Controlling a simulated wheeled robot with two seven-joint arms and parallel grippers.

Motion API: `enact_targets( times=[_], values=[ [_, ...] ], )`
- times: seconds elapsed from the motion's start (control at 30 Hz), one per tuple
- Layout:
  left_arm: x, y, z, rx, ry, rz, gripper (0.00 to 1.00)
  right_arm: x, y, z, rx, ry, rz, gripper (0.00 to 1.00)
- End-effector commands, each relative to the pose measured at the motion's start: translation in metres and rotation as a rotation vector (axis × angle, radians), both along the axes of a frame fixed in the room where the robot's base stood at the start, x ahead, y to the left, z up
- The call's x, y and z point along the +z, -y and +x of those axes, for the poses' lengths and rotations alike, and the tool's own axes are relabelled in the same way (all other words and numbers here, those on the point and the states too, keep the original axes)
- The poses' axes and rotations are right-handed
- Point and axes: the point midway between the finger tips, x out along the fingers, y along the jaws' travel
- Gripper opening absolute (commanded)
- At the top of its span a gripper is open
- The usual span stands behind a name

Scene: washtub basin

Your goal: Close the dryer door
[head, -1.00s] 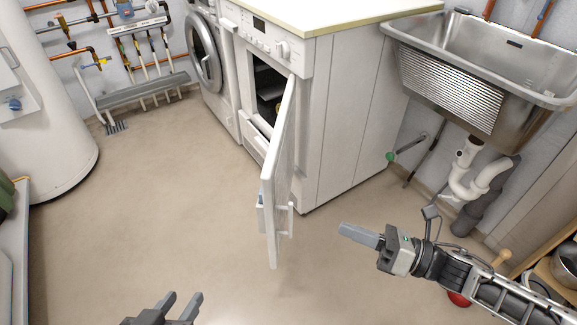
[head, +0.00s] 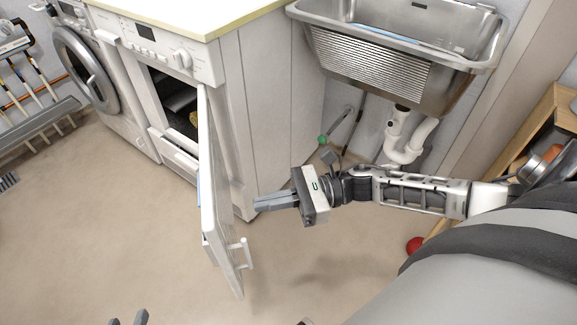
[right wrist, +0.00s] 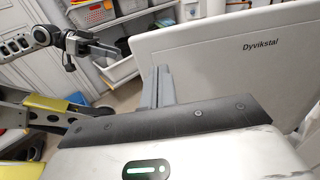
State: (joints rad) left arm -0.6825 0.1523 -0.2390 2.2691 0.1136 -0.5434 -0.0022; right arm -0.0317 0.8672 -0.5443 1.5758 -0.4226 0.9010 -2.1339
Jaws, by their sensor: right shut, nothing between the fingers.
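The dryer (head: 172,72) stands under the pale worktop with its white door (head: 222,205) swung wide open towards me. A handle (head: 246,253) sits near the door's free end. The dark opening (head: 172,103) shows behind the door. My right gripper (head: 257,202) is shut and empty, just right of the door. In the right wrist view its fingers (right wrist: 160,85) are together beside a white panel marked "Dyvikstal" (right wrist: 235,65); I cannot tell whether they touch it. My left gripper (head: 128,320) is at the bottom edge, fingers apart and empty; it also shows in the right wrist view (right wrist: 112,48).
A washing machine (head: 118,120) with a round door stands left of the dryer. A steel sink (head: 440,35) with white drain pipes (head: 405,140) is at the right. A wooden shelf (head: 540,125) stands far right. The floor in front is clear.

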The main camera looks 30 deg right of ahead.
Motion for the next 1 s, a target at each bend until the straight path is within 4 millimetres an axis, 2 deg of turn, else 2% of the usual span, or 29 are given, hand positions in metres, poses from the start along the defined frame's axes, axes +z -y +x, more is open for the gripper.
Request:
enact_targets(
  times=[0.03,0.2,0.4,1.0],
  values=[
    [0.002,0.0,0.0,0.001,0.002,0.0,0.36,0.002,-0.012,0.005,0.002,0.004,0.004,0.0],
    [0.006,-0.001,-0.001,0.004,0.008,0.002,0.36,0.002,-0.041,0.016,0.001,0.003,0.002,0.0],
    [0.01,-0.002,-0.001,0.006,0.015,0.001,0.36,0.001,-0.06,0.023,0.001,0.001,0.001,0.0],
    [0.012,-0.003,-0.001,0.008,0.02,0.003,0.36,0.001,-0.065,0.025,-0.013,0.0,0.001,0.0]
  ],
)
